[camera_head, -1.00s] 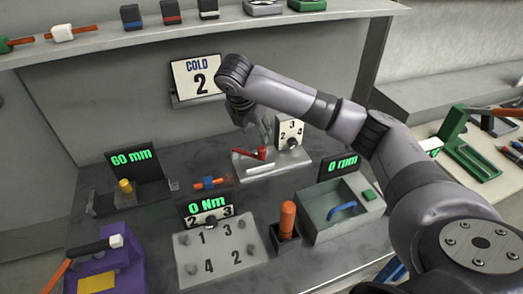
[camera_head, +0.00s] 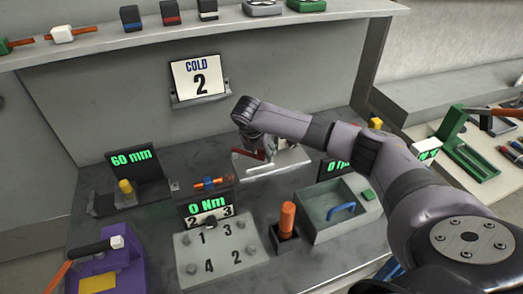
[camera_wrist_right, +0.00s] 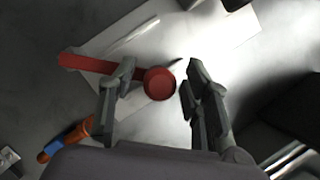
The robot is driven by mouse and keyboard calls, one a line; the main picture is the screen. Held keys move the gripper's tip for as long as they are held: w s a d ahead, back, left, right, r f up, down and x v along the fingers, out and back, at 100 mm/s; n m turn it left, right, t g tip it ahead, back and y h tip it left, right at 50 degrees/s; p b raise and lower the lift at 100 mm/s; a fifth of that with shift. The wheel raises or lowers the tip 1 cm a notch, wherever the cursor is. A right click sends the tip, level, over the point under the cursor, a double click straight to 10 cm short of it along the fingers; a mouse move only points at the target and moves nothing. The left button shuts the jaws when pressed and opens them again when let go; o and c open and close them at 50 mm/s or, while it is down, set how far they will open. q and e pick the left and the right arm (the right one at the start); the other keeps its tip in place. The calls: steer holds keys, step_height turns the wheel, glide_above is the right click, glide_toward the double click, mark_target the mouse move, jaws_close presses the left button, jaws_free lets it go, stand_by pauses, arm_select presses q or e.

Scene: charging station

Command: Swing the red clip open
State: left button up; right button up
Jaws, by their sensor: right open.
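The red clip (camera_head: 249,154) is a small red lever on a pale plate (camera_head: 245,170) in the middle of the bench. In the right wrist view the red clip (camera_wrist_right: 95,66) is a flat arm running left from a round red end. My right gripper (camera_head: 265,150) is low over the plate at the clip. In the wrist view its open fingers (camera_wrist_right: 160,72) stand on either side of the round end, the left finger overlapping the arm. Contact cannot be told. In the head view the gripper hides part of the clip. My left gripper is not in view.
An orange-and-blue piece (camera_head: 210,183) lies near the plate's front left. A numbered panel (camera_head: 218,250), an orange handle in a holder (camera_head: 287,220) and a grey box with a blue handle (camera_head: 341,212) stand in front. A "COLD 2" sign (camera_head: 198,80) is behind.

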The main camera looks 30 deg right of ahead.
steer(key=shift+c, duration=0.3)
jaws_close()
stand_by(0.5)
